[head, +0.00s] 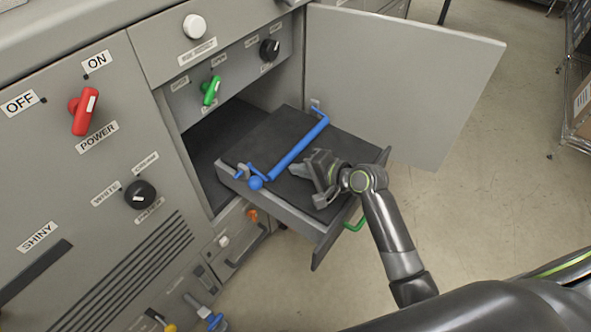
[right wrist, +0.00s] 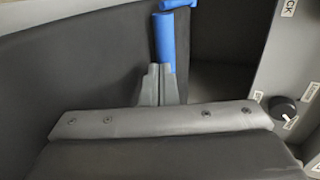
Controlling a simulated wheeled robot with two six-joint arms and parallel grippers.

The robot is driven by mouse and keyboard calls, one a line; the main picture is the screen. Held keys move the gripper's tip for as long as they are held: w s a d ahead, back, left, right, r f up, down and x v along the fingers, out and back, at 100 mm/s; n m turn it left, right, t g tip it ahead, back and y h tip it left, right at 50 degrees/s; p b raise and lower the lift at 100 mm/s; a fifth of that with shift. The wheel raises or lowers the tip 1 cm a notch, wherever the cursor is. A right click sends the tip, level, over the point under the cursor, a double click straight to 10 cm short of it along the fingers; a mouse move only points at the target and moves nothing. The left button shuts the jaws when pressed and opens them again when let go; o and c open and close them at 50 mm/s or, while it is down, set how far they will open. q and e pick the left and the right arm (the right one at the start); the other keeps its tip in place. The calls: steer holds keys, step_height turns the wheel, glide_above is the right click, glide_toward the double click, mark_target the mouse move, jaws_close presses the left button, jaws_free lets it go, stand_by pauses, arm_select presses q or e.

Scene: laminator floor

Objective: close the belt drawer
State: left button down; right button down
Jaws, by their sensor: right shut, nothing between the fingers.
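The belt drawer (head: 285,205) is pulled out of the lower bay of the grey machine in the head view. It has a dark flat inside, a grey front panel and a green handle (head: 355,222) on that front. A blue bar (head: 298,150) with a knob at its near end lies across the drawer. My right gripper (head: 300,172) is over the drawer, beside the blue bar; it is shut and empty. In the right wrist view its fingers (right wrist: 158,88) point at the blue bar (right wrist: 165,38); whether they touch it I cannot tell. My left gripper is not in view.
A grey door (head: 400,85) stands open to the right of the bay. A green switch (head: 210,90) and a black knob (head: 269,50) sit above the opening. A small compartment with an orange latch (head: 252,215) is below.

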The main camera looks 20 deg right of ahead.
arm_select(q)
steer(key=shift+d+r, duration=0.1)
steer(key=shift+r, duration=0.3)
arm_select(e)
steer(key=shift+w+a+f, duration=0.15)
steer(key=shift+w+a, duration=0.25)
steer(key=shift+w, duration=0.1)
